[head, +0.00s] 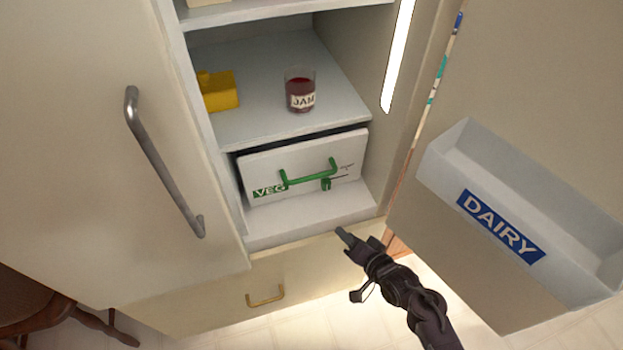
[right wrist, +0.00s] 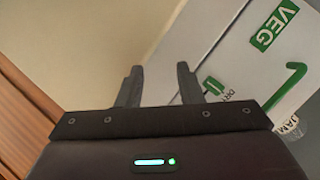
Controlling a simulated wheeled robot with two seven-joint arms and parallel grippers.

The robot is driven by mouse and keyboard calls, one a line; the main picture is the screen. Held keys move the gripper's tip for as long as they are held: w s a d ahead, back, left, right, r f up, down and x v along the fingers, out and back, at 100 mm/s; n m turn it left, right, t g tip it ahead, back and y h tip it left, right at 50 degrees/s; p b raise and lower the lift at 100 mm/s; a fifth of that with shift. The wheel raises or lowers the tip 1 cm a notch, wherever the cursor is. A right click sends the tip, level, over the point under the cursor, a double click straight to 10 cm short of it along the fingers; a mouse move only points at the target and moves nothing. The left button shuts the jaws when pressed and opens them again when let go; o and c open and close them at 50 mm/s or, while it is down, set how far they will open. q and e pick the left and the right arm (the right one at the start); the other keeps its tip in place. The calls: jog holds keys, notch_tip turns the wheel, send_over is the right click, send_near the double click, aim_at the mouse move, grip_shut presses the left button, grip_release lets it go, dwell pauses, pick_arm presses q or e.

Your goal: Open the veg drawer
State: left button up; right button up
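The veg drawer (head: 260,170) has a white front with a green VEG label and sits low in the open fridge. Its green bar handle (head: 310,178) runs across the front, with a small green slider (head: 326,184) below it. A dark gap shows above the front; the drawer looks shut. My right gripper (head: 345,236) is in front of and below the drawer, apart from the handle. In the right wrist view (right wrist: 159,88) its two fingers are spread with nothing between them. The handle (right wrist: 286,87) and VEG label (right wrist: 275,25) are at the right there. My left gripper is out of view.
A jam jar (head: 300,92) and a yellow block-like item (head: 220,92) stand on the shelf above. The open fridge door with its DAIRY bin (head: 460,150) is at right. A closed door with a grey handle (head: 160,165) is at left. A lower brass-handled drawer (head: 220,300) is beneath.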

aim_at(315, 176)
jog(key=w+a+r+m+t+y, duration=0.1)
jog(key=a+r+m+t+y, duration=0.15)
jog(key=r, duration=0.45)
jog(key=w+a+r+m+t+y, duration=0.1)
jog(key=r+m+y, duration=0.1)
jog(key=r+y, duration=0.3)
jog(key=shift+h, duration=0.65)
jog(key=x, duration=0.2)
jog(key=r+x, duration=0.1)
jog(key=x, duration=0.5)
jog(key=shift+r, duration=0.4)
grip_shut()
